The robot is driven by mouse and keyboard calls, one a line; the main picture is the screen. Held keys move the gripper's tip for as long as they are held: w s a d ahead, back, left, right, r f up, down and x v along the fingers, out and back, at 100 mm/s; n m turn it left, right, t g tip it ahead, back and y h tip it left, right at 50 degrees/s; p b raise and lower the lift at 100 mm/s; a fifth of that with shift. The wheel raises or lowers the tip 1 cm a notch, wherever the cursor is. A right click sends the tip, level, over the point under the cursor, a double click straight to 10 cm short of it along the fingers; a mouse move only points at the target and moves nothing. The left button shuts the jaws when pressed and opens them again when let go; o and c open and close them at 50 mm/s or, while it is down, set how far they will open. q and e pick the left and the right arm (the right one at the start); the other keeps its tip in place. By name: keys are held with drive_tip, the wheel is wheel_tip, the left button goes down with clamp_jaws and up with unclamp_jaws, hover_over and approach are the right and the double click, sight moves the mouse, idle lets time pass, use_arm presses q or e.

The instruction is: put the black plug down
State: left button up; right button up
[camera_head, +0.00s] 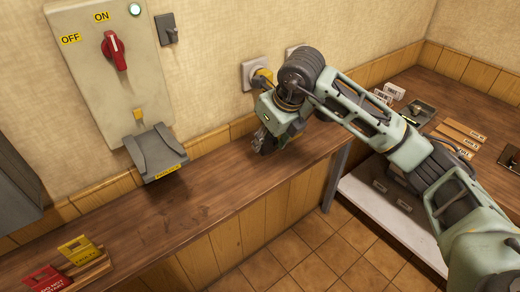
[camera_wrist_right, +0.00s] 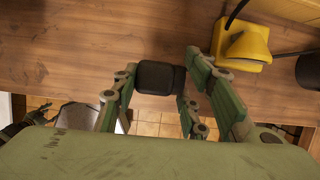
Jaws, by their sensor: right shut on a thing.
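My right gripper (camera_head: 264,142) is low over the wooden ledge, close to the wall, with its fingers pointing down. In the right wrist view its two fingers (camera_wrist_right: 152,98) are shut on the black plug (camera_wrist_right: 160,77), a dark block with rounded edges. The plug is seen against the ledge's front edge and the floor tiles. In the head view the plug cannot be told apart from the dark fingers. I cannot tell whether it touches the ledge.
A yellow plug (camera_head: 262,77) sits at a wall socket beside my right wrist; a yellow block (camera_wrist_right: 240,45) shows near the fingers. The ledge (camera_head: 205,190) is clear left of the gripper. Tag holders stand lower left.

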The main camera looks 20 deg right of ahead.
sight(261, 154)
drive_tip(key=shift+w+a+f, duration=0.2)
drive_tip(key=shift+a+f, duration=0.3)
drive_tip(key=shift+a, duration=0.35)
wheel_tip(261, 154, down, 4)
drive_tip(key=shift+f+p, duration=0.1)
drive_tip(key=shift+p, duration=0.65)
drive_tip(key=shift+f+b, duration=0.55)
drive_tip(key=shift+b, duration=0.15)
drive_tip(key=o, duration=1.2)
drive_tip(key=shift+r, duration=0.15)
